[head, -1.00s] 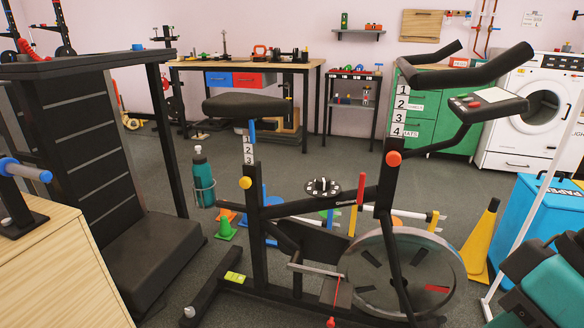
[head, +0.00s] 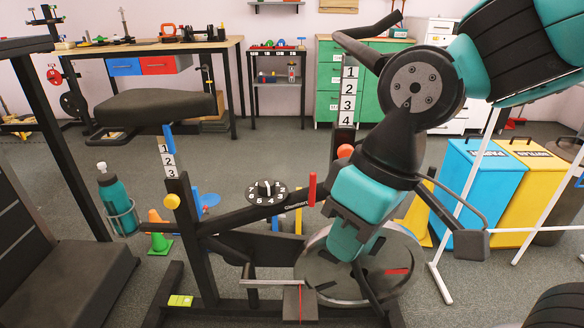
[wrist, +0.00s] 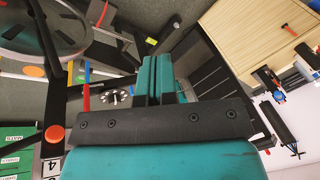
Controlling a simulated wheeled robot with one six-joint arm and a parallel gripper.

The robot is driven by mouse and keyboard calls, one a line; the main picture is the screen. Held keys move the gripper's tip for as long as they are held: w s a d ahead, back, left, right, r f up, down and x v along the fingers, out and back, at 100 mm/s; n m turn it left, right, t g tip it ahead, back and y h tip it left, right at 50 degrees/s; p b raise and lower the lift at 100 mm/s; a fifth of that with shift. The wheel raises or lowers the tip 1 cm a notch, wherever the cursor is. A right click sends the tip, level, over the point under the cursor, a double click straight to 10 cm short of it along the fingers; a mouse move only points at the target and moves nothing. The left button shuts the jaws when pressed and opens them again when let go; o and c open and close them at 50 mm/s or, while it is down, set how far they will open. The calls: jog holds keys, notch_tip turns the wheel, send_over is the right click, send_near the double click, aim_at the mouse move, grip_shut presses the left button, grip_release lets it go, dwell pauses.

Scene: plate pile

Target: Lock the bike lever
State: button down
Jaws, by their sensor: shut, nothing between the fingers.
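The exercise bike has a black frame (head: 245,215) and a grey flywheel (head: 365,262). A short red lever (head: 312,188) stands upright on its sloping bar, just right of a black numbered dial (head: 266,190). In the wrist view the red lever (wrist: 86,98) lies left of the fingers, near the dial (wrist: 117,97). My gripper (head: 348,248) is teal, points down and shows in front of the flywheel, to the right of and below the lever in the picture. Its fingers (wrist: 157,62) are together with nothing between them. The lever is apart from the gripper.
The bike's saddle (head: 155,105), orange knob (head: 345,151) and handlebar (head: 360,38) stand around the lever. My arm hides part of the front post. Blue (head: 478,185) and yellow (head: 535,190) bins stand at the right. A bottle (head: 117,198) is at the left.

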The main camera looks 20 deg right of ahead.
jog(key=w+a+r+m+t+h+p, duration=0.15)
jog(key=w+m+h+p, duration=0.6)
jog(key=w, duration=1.55)
jog(key=m+h+p, duration=0.2)
jog(key=m+h, duration=0.1)
jog(key=m, duration=0.1)
send_near(312, 187)
notch_tip(312, 187, down, 5)
jog(key=w+d, duration=0.2)
jog(key=shift+d+t, duration=0.45)
jog(key=shift+a, duration=0.1)
